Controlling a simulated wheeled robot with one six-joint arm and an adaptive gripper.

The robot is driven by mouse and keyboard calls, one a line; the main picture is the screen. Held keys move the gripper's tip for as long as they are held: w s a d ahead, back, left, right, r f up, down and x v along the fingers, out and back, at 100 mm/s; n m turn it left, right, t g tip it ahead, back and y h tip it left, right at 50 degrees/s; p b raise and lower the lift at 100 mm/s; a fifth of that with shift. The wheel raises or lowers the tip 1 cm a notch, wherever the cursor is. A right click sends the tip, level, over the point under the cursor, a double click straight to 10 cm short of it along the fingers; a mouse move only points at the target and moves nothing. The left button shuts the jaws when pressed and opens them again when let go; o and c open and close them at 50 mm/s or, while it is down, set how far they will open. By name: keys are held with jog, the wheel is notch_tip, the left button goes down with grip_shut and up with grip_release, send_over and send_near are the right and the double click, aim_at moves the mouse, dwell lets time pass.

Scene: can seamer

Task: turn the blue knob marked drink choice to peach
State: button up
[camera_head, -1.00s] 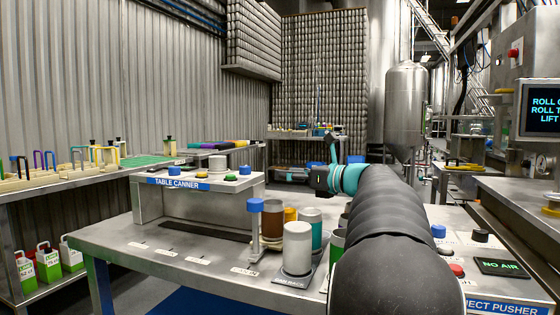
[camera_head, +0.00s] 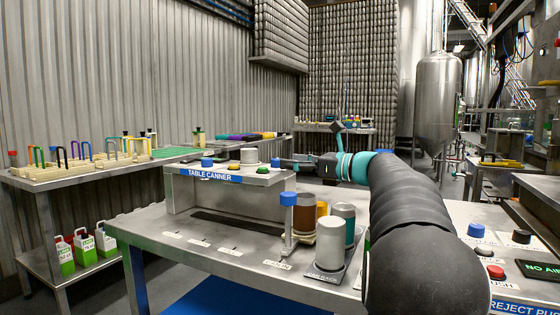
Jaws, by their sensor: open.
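Blue knobs show at the left (camera_head: 207,162) and right (camera_head: 276,162) of the table canner's top. Another blue knob (camera_head: 476,230) is on the reject pusher panel at the right. Their drink choice marking and any peach label are too small to read, so I cannot tell which is the marked one or its setting. My gripper (camera_head: 287,161) is open, with its fingers pointing left just beside the canner's right blue knob. Whether they touch it is too small to tell. My dark arm comes from the lower right.
The table canner (camera_head: 190,190) also carries a green button (camera_head: 263,170) and a grey cylinder (camera_head: 249,156). A white can (camera_head: 330,245), coloured cans and a blue-topped post (camera_head: 289,215) stand in front. The table's left front is mostly clear.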

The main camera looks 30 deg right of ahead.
aim_at(277, 163)
jog(key=shift+x, duration=2.15)
grip_shut()
